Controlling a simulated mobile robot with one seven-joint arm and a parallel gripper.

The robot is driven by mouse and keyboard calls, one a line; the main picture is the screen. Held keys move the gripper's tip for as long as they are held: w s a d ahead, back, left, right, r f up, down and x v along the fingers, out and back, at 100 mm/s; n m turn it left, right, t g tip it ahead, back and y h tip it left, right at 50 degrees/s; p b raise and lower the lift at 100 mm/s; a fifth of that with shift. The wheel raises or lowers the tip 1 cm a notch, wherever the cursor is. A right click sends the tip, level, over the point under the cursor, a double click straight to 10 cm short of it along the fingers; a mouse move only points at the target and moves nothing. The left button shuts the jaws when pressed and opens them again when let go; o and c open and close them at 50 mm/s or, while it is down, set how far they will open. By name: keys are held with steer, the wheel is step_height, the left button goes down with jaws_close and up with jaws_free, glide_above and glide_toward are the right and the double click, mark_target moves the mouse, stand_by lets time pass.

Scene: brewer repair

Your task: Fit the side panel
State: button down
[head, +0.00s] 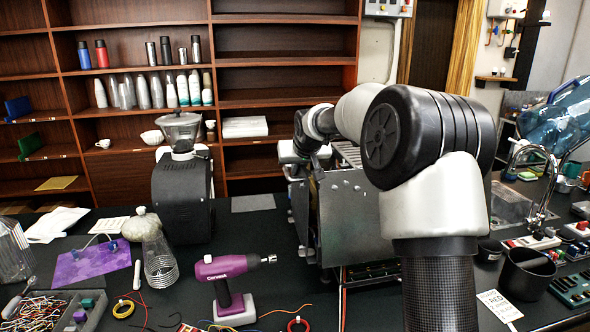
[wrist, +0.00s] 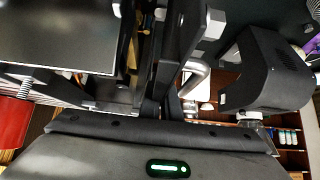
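The brewer (head: 378,270) stands on the dark bench in the middle of the head view, partly behind my arm. A grey metal panel (head: 347,215) with small holes faces the camera on its near side. A narrower dark plate (head: 302,207) stands upright at its left, seen nearly edge-on. My gripper (head: 298,158) is over the brewer's left top edge, just above that plate. In the wrist view my gripper's fingers (wrist: 160,75) are close to dark parts, with a flat grey sheet (wrist: 65,35) beside them. I cannot tell whether they hold anything.
A black grinder (head: 182,200) stands left of the brewer and close to the gripper in the wrist view (wrist: 265,72). A tap (head: 540,180) and sink are at right. Shelves (head: 250,95) stand behind.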

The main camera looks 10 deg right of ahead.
steer(key=shift+d+r, duration=0.15)
steer(key=shift+d, duration=0.5)
steer(key=shift+d+f, duration=0.25)
steer(key=shift+d, duration=0.55)
stand_by(1.6)
